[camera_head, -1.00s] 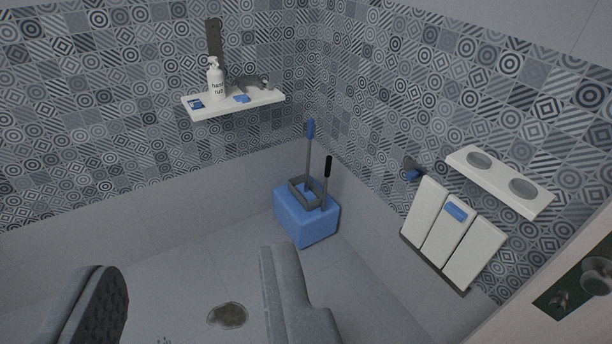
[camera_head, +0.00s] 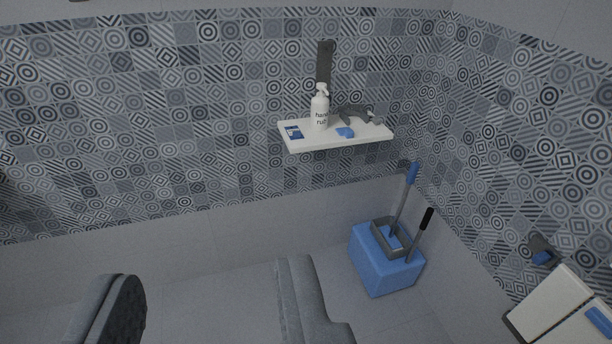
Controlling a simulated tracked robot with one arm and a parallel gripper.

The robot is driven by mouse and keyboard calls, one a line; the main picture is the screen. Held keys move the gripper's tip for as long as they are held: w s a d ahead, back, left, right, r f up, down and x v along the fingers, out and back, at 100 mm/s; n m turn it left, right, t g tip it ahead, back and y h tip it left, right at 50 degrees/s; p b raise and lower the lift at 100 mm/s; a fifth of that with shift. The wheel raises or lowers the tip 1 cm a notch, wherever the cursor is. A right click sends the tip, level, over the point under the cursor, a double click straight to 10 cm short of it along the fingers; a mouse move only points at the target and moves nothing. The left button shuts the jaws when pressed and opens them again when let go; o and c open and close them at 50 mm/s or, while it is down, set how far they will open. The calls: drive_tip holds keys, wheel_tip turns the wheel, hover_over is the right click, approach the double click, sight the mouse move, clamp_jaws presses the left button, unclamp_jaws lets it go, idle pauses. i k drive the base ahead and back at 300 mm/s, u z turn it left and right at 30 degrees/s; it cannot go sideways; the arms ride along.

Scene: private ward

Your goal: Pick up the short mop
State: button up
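Two handled tools stand tilted in a blue bucket (camera_head: 385,275) with a grey top frame, on the floor by the room's corner. The shorter tool (camera_head: 421,232) has a black grip and a grey shaft; it looks like the short mop. The taller tool (camera_head: 404,198) has a blue grip. Their lower ends are hidden in the bucket. My gripper (camera_head: 208,300) is open and empty, its two fingers wide apart at the bottom of the view. It is left of the bucket and apart from it.
A white wall shelf (camera_head: 340,140) above the bucket holds a hand rub bottle (camera_head: 320,108), a blue-and-white packet and a small blue item. White panels (camera_head: 552,305) and a dark bracket (camera_head: 541,249) are on the right wall. The floor left of the bucket looks clear.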

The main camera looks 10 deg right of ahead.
sight(388, 233)
drive_tip(key=u, duration=0.15)
drive_tip(key=i, duration=2.5)
drive_tip(key=z, duration=1.1)
drive_tip(key=i, duration=1.15)
drive_tip(key=z, duration=0.65)
